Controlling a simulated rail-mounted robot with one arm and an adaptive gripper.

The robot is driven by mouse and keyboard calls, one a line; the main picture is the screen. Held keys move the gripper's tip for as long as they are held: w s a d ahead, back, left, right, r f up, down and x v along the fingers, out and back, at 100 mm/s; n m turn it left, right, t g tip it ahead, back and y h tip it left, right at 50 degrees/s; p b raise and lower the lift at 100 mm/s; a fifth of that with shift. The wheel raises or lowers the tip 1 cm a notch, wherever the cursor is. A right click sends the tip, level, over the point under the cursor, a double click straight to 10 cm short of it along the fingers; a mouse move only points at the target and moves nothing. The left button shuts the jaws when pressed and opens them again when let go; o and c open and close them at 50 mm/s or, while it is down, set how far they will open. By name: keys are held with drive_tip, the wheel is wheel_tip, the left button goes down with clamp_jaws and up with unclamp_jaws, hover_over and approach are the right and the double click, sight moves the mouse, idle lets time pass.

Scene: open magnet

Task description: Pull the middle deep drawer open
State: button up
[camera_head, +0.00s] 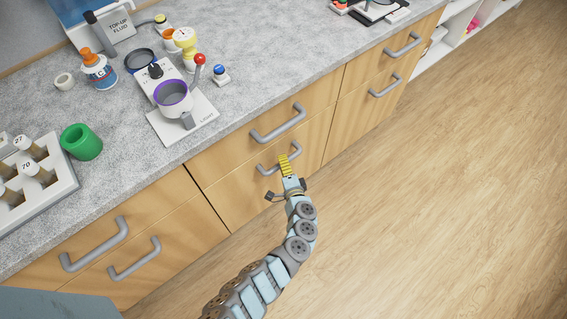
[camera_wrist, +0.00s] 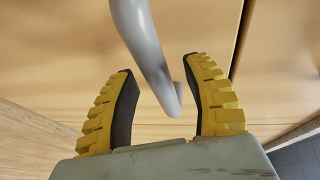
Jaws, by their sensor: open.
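The middle deep drawer (camera_head: 238,195) is the lower wooden front of the middle cabinet section, and it looks shut and flush. Its grey bar handle (camera_head: 266,165) is partly covered by my gripper (camera_head: 284,161) in the head view. In the wrist view the handle (camera_wrist: 143,35) comes down from the top and ends between the two yellow, ribbed fingers of my gripper (camera_wrist: 158,66). The fingers are open, one on each side of the handle, with visible gaps. I cannot tell how deep the handle sits between them.
A shallower drawer with its own handle (camera_head: 278,124) lies just above. Other drawer handles are at left (camera_head: 95,245) and right (camera_head: 385,86). The speckled counter (camera_head: 110,125) carries a purple-rimmed cup (camera_head: 173,98), a green cup (camera_head: 81,142) and bottles. The wooden floor (camera_head: 440,200) is clear.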

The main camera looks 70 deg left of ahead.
drive_tip(key=shift+a, duration=0.25)
drive_tip(key=shift+c, duration=0.3)
clamp_jaws()
drive_tip(key=shift+d, duration=0.15)
